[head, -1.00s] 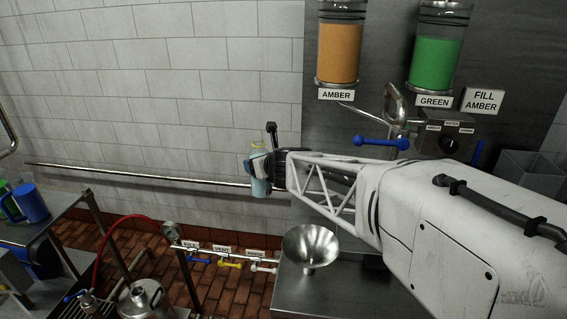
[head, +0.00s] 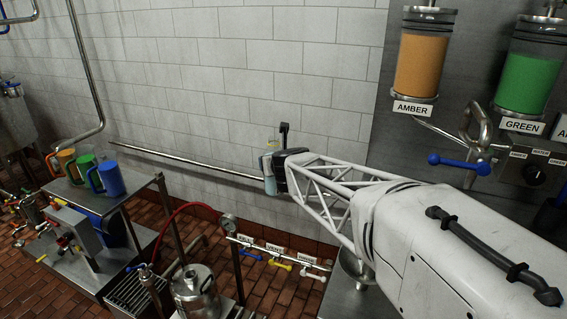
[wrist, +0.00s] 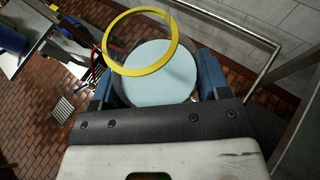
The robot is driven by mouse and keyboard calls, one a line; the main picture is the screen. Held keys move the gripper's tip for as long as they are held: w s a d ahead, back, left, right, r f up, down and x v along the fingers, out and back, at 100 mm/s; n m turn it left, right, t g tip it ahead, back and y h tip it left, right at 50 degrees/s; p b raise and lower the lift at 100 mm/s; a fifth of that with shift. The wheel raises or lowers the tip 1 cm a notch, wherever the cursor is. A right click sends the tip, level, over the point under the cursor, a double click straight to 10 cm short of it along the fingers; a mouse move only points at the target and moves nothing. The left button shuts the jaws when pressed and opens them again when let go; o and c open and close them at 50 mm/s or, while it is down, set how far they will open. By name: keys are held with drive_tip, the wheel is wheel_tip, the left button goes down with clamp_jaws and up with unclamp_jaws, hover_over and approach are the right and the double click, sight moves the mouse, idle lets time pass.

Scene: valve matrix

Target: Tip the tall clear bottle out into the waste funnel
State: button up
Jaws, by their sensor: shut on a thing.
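My gripper (head: 274,171) is shut on the tall clear bottle (head: 271,184), which it holds in the air in front of the tiled wall. In the wrist view the bottle shows from above as a yellow ring rim (wrist: 142,72) over pale blue contents (wrist: 155,75), between the two blue fingers. The bottle looks about upright in the head view. The waste funnel (head: 353,267) is a steel cone low on the right, mostly hidden behind my arm. The bottle is to the left of it and higher.
Blue, green and orange mugs (head: 108,178) stand on a rack at left. A steel vessel (head: 196,290) and labelled small valves (head: 281,265) are below. A horizontal rail (head: 185,162) runs along the wall. Amber (head: 421,65) and green (head: 537,83) tanks hang at right.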

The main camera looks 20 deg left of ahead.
drive_tip(key=s+d+r, duration=0.3)
drive_tip(key=s+d, duration=0.2)
drive_tip(key=d, duration=0.3)
drive_tip(key=s+d+r, duration=0.4)
drive_tip(key=s+d, duration=0.1)
drive_tip(key=d, duration=0.3)
drive_tip(key=s+d+f, duration=0.1)
drive_tip(key=s+d, duration=1.3)
drive_tip(key=shift+f, duration=0.15)
drive_tip(key=shift+f+m+g, duration=0.55)
drive_tip(key=shift+m+g, duration=0.05)
drive_tip(key=shift+s+a+r+m+g+y, duration=0.1)
drive_tip(key=shift+s+r+m+g+y, duration=0.15)
drive_tip(key=shift+r+m+g+y, duration=1)
drive_tip(key=shift+s+a+r+m+g+y, duration=0.2)
drive_tip(key=shift+m+g+y, duration=0.35)
drive_tip(key=shift+m+g, duration=1.55)
drive_tip(key=shift+s+a+r+m+g+y, duration=0.1)
drive_tip(key=shift+s+r+m+g+y, duration=0.2)
drive_tip(key=shift+r+m+g+y, duration=0.9)
